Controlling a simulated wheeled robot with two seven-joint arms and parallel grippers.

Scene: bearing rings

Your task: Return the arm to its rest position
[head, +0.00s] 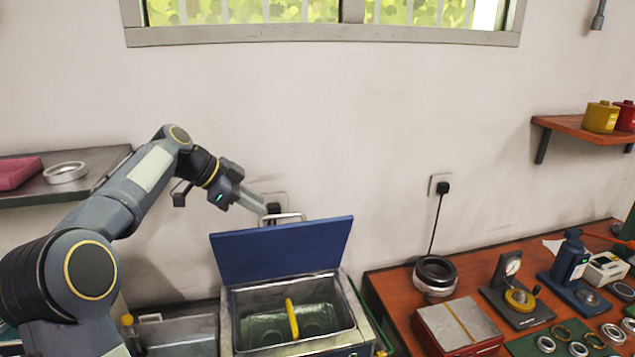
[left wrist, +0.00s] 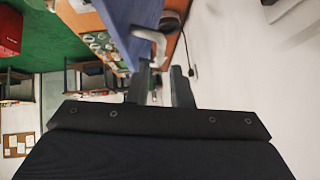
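My left gripper (head: 256,204) hangs above the open metal tank (head: 228,308), its fingers pointing right and down. In the left wrist view its two fingers (left wrist: 160,92) stand apart, with a gap and nothing held between them. The tank's blue lid (head: 282,250) stands raised, with a pale bar handle (head: 283,216) on its top edge. The fingertips are close to that handle; I cannot tell whether they touch it. The handle also shows just past the fingers in the left wrist view (left wrist: 152,38). My right gripper is not in view.
Inside the tank is a green basket with a yellow handle (head: 291,318). A shelf (head: 105,160) with a ring (head: 65,172) is at left. The red-brown bench (head: 390,290) at right carries a dial gauge (head: 512,268), a press (head: 570,258) and several rings. The wall above the tank is clear.

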